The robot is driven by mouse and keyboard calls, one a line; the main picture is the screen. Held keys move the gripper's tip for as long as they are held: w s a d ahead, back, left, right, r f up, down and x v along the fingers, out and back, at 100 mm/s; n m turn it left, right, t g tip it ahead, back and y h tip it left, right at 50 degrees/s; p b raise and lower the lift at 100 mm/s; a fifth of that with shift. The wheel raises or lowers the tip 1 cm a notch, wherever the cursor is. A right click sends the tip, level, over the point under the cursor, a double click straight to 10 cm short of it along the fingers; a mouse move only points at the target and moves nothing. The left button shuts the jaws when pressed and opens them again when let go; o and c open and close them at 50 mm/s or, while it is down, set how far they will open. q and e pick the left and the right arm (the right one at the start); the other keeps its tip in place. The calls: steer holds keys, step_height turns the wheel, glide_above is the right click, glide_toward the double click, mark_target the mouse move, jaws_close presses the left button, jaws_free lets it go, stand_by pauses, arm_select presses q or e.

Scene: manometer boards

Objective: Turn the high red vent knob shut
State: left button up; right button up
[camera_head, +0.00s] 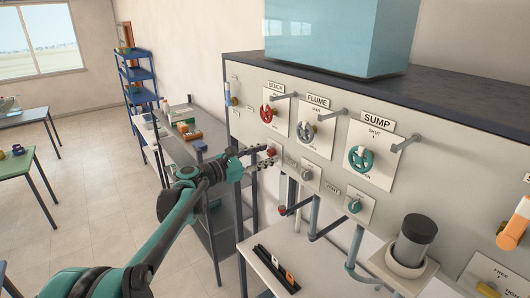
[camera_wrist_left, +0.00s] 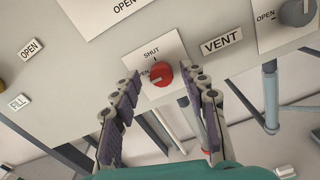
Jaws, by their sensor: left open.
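The small red vent knob (camera_wrist_left: 161,75) sits on a white plate (camera_wrist_left: 155,50) marked SHUT above and OPEN at left, with a VENT sign to its right. Its pale mark points left, toward OPEN. In the head view the knob (camera_head: 271,151) shows small below the BENCH plate, partly behind my gripper. My left gripper (camera_wrist_left: 163,82) is open, its two purple-padded fingers on either side of the knob's front. I cannot tell whether they touch it. In the head view the left gripper (camera_head: 263,161) is at the panel. My right gripper is not in view.
Above are the red BENCH wheel (camera_head: 267,114), grey FLUME wheel (camera_head: 307,134) and teal SUMP wheel (camera_head: 361,159), with metal arms projecting nearby. A grey knob (camera_wrist_left: 298,12) is to the right. Pipes run below the panel. A shelf table (camera_head: 185,150) stands left of it.

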arm_select(q)
steer(key=shift+d, duration=0.1)
jaws_close()
stand_by(0.3)
steer(key=m+b, duration=0.2)
steer(key=m, duration=0.1)
steer(key=shift+f+m, duration=0.1)
steer(key=shift+m, duration=0.3)
steer(key=m+b, duration=0.2)
steer(key=m, duration=0.2)
steer(key=m+b, duration=0.1)
steer(key=m, duration=0.4)
steer(key=shift+s+b, duration=0.1)
steer(key=shift+b, duration=0.3)
steer(key=m+b, duration=0.1)
steer(key=m, duration=0.4)
